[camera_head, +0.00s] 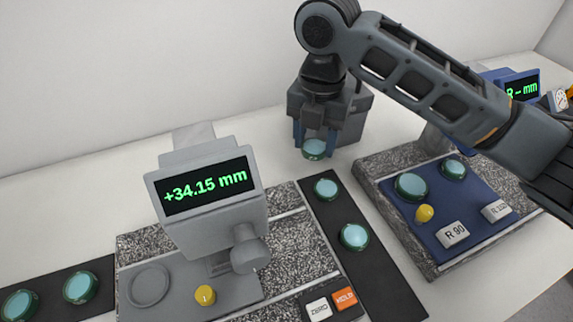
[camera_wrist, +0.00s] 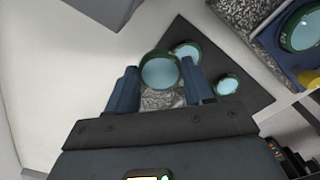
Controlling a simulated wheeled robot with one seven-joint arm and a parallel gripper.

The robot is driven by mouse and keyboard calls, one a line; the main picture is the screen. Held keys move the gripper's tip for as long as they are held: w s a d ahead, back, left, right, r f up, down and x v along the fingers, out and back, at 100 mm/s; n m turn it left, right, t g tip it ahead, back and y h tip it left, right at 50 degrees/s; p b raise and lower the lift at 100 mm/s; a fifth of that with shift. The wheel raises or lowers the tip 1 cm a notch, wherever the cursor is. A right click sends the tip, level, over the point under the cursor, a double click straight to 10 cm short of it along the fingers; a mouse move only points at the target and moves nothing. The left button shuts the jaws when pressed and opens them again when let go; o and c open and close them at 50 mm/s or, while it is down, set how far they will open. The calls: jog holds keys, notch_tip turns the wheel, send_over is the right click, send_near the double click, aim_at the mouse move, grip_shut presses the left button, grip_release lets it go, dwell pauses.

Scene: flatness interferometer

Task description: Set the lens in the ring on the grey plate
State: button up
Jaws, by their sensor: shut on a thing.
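My gripper (camera_head: 314,143) is shut on a pale blue lens with a dark green rim (camera_head: 314,150), held in the air behind the dark strip. In the wrist view the lens (camera_wrist: 160,72) sits between the two blue fingers of my gripper (camera_wrist: 160,86). The grey plate (camera_head: 232,288) is on the speckled stone base of the left instrument, at the lower left. The ring (camera_head: 149,285) is at the left of this plate and looks empty. My gripper is to the right of and behind the ring, well apart from it.
A dark strip (camera_head: 385,290) carries two lenses. Another strip (camera_head: 100,272) at left carries two more. A blue plate (camera_head: 470,205) at right holds two lenses.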

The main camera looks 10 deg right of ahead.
jog(key=b, duration=0.3)
send_over(282, 173)
notch_tip(282, 173, down, 4)
jog(key=shift+a+f, duration=0.1)
jog(key=shift+f+b, duration=1.65)
jog(key=shift+f, duration=0.2)
jog(key=shift+f, duration=0.15)
jog(key=o, duration=1)
jog(key=shift+o, duration=0.2)
